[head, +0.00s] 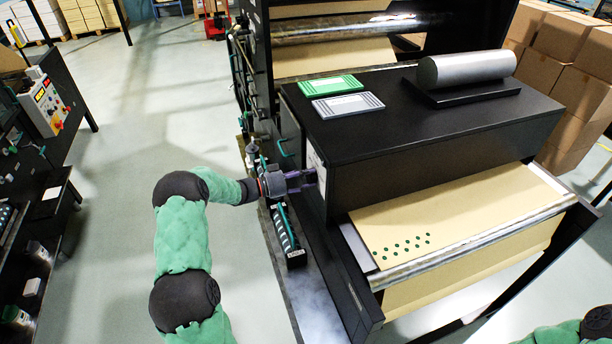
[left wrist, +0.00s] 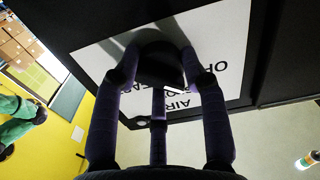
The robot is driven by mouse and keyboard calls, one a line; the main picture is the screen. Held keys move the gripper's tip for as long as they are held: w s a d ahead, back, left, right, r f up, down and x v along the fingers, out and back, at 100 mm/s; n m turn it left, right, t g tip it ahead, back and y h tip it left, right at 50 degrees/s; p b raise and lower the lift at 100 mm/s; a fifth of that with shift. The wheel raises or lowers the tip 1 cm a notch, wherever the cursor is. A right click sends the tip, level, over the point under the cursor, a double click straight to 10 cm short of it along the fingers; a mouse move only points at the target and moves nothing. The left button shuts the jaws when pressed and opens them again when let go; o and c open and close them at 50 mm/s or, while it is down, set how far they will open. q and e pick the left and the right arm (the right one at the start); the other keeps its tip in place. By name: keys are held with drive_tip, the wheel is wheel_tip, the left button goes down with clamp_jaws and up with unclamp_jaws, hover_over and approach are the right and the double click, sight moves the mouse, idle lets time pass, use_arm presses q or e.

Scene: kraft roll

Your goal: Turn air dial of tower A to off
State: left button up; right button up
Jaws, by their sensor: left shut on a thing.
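The air dial (left wrist: 160,64) is a black knob on a white label plate (left wrist: 232,42), seen in the left wrist view. The plate's lettering is upside down there and includes "AIR"; part of it is covered by my fingers and the knob. My left gripper (left wrist: 162,75) is shut on the dial, with its dark fingers around the knob. In the head view my left gripper (head: 314,178) reaches the left end face of the black machine housing (head: 440,110), and the dial is hidden there. I cannot tell which setting the dial points to. My right gripper is out of view.
A green pad (head: 331,86) and a grey pad (head: 348,105) lie on the housing, beside a grey metal roll (head: 467,68). Kraft sheet (head: 465,205) with green dots runs out at the front. A black rack (head: 288,235) stands below my left forearm. Open floor (head: 125,150) lies left.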

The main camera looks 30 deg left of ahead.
use_arm(q)
drive_tip(key=shift+w+a+r+n+p, duration=0.1)
drive_tip(key=shift+a+r+n+p, duration=0.05)
drive_tip(key=shift+r+n+p, duration=0.15)
drive_tip(key=shift+w+a+r+n+p, duration=0.1)
drive_tip(key=shift+r+n+p, duration=0.1)
drive_tip(key=shift+r+n, duration=0.15)
idle(1.9)
idle(0.5)
drive_tip(key=o, duration=1)
drive_tip(key=shift+o, duration=0.7)
drive_tip(key=shift+d+f, duration=0.1)
drive_tip(key=shift+d, duration=0.05)
drive_tip(key=shift+f, duration=0.2)
drive_tip(key=shift+s, duration=0.1)
drive_tip(key=v, duration=1.2)
